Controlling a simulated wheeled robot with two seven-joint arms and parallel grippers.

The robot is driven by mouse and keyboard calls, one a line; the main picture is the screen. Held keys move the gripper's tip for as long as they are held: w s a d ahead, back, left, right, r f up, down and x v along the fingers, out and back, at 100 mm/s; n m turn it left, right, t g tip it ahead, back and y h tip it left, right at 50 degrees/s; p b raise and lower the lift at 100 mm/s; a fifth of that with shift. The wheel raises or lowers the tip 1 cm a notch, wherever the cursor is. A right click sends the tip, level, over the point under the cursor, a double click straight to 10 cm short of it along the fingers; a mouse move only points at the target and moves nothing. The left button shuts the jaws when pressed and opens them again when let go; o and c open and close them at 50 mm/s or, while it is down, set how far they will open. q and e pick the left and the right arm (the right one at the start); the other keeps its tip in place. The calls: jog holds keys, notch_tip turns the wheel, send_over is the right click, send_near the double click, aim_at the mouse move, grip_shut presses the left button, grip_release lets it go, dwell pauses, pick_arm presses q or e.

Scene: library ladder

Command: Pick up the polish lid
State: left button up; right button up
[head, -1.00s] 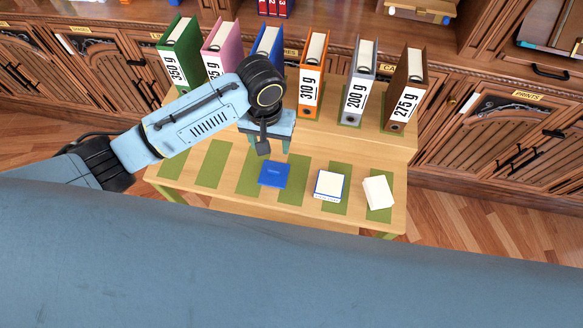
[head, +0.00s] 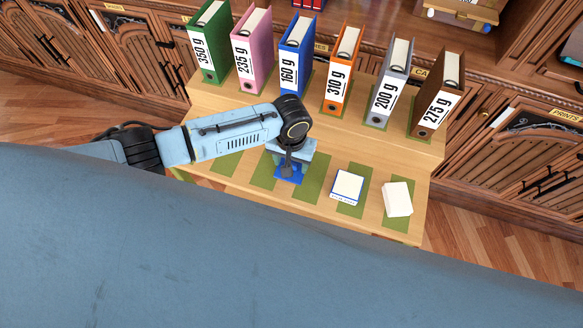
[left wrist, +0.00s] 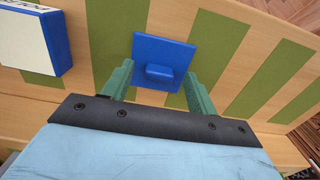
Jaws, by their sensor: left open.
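The polish lid, a blue square plate (left wrist: 166,54) with a small raised blue block on it, lies on the lower step of the wooden stand. In the head view the lid (head: 297,177) is partly hidden under my left gripper (head: 289,165). In the left wrist view the green fingers of my left gripper (left wrist: 159,78) are apart, one on each side of the raised block. They are empty, and I see no contact with the block. My right gripper is not in view.
A white-topped box with a blue edge (head: 347,186) and a white block (head: 397,198) lie to the right on green strips. Labelled binders, such as the orange one (head: 337,88), stand in a row on the upper step behind. Wooden cabinets (head: 140,60) close off the back.

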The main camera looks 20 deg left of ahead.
pick_arm(q)
jog(key=shift+f, duration=0.25)
jog(key=c, duration=1.1)
